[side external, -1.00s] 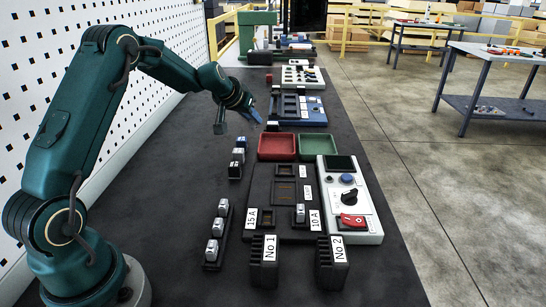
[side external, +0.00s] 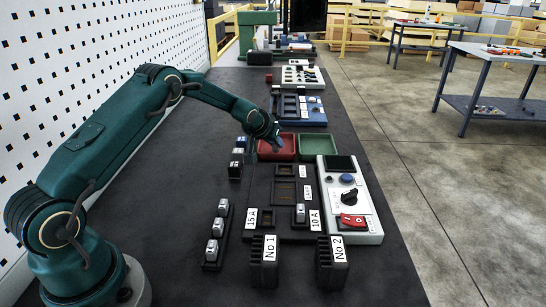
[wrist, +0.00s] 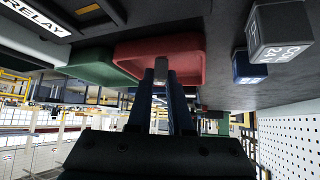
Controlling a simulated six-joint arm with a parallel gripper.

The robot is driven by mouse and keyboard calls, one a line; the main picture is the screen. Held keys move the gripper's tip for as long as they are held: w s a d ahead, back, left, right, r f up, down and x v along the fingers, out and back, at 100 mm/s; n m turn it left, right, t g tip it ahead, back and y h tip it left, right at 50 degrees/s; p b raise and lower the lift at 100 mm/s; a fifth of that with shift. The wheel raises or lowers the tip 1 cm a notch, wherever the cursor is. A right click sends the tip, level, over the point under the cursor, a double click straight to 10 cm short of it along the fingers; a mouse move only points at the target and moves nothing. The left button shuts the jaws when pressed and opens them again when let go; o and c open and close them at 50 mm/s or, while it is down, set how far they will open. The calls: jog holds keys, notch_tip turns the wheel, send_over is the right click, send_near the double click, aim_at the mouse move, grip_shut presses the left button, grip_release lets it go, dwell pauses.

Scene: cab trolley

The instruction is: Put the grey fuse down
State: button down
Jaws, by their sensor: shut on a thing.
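My gripper (side external: 277,145) is at the red tray (side external: 266,153), its fingertips low over the tray's right part. In the wrist view my gripper (wrist: 161,78) is shut on the grey fuse (wrist: 161,64), a small light grey piece between the blue fingertips. The red tray (wrist: 190,49) lies right ahead of the fingers there. Whether the fuse touches the tray floor cannot be told. The fuse is hidden in the side view.
A green tray (side external: 310,147) adjoins the red one on the right. Small relay blocks (side external: 237,158) stand to the left. The dark board (side external: 262,195) with slots and a white control panel (side external: 369,228) lie nearer. Bare bench surface lies left.

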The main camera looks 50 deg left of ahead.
jog(key=shift+f, duration=0.15)
jog(key=c, duration=1.2)
grip_release()
jog(key=shift+f, duration=0.15)
jog(key=shift+c, duration=0.2)
jog(key=o, duration=0.4)
jog(key=shift+s+d+r, duration=0.1)
jog(key=shift+s+r, duration=0.15)
jog(key=shift+r, duration=0.35)
jog(key=s+d+r+m, duration=0.1)
jog(key=s+d+r, duration=0.35)
jog(key=s, duration=0.25)
jog(key=s+d+r+g+h, duration=0.1)
jog(key=s+d+r, duration=0.2)
jog(key=s+r, duration=0.3)
jog(key=s+d+r+m, duration=0.1)
jog(key=s+d+r, duration=0.3)
jog(key=s, duration=0.3)
jog(key=s+d+m+h, duration=0.1)
jog(key=s+d, duration=0.2)
jog(key=s, duration=0.4)
jog(key=s+d+f+m+g+h, duration=0.1)
jog(key=s+d, duration=0.2)
jog(key=s, duration=0.4)
jog(key=shift+d+f+m+g+h, duration=0.2)
jog(key=shift+f+m+g+h, duration=0.1)
